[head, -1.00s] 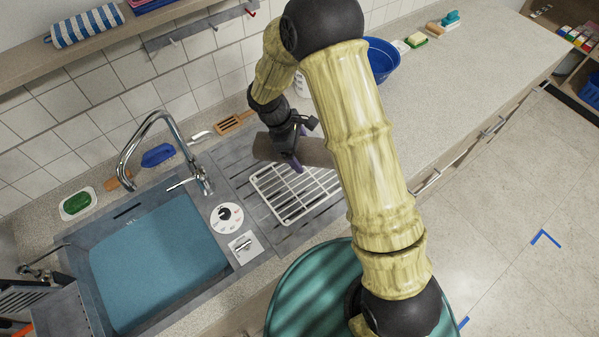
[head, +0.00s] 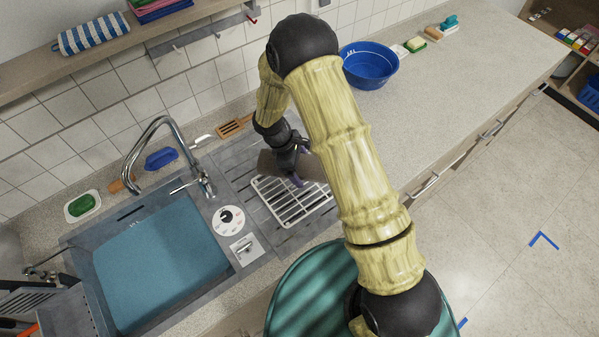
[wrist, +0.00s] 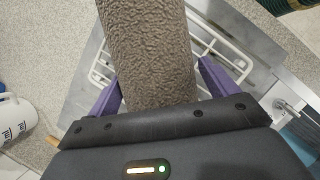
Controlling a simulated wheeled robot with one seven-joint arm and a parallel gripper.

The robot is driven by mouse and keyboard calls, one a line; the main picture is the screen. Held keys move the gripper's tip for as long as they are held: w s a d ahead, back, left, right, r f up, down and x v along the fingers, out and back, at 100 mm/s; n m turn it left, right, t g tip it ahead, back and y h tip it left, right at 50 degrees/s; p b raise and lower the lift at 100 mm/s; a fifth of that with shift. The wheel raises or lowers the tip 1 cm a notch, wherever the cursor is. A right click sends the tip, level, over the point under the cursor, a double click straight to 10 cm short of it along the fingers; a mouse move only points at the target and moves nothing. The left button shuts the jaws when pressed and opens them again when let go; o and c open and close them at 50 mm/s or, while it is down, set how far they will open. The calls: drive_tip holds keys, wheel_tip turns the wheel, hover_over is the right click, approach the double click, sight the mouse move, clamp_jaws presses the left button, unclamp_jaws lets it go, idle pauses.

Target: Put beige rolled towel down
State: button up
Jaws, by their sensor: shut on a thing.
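The rolled towel is grey-brown beige with a rough pile; it fills the middle of the wrist view (wrist: 150,50). My gripper (wrist: 160,90) is shut on it, with one purple finger on each side. In the head view the towel (head: 314,168) lies across the far part of the white wire rack (head: 290,207), over the grey drainboard. My gripper (head: 297,180) is there too, partly hidden by my arm. Whether the towel touches the rack or hangs just above it, I cannot tell.
The sink (head: 160,262) with its tall faucet (head: 165,150) is left of the rack. A blue basin (head: 370,64) stands on the counter behind my arm. The counter to the right (head: 450,90) is mostly clear.

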drive_tip(key=shift+f+p, duration=0.8)
drive_tip(key=shift+f, duration=1.2)
drive_tip(key=shift+f, duration=0.2)
drive_tip(key=o, duration=1.3)
drive_tip(key=shift+r, duration=0.1)
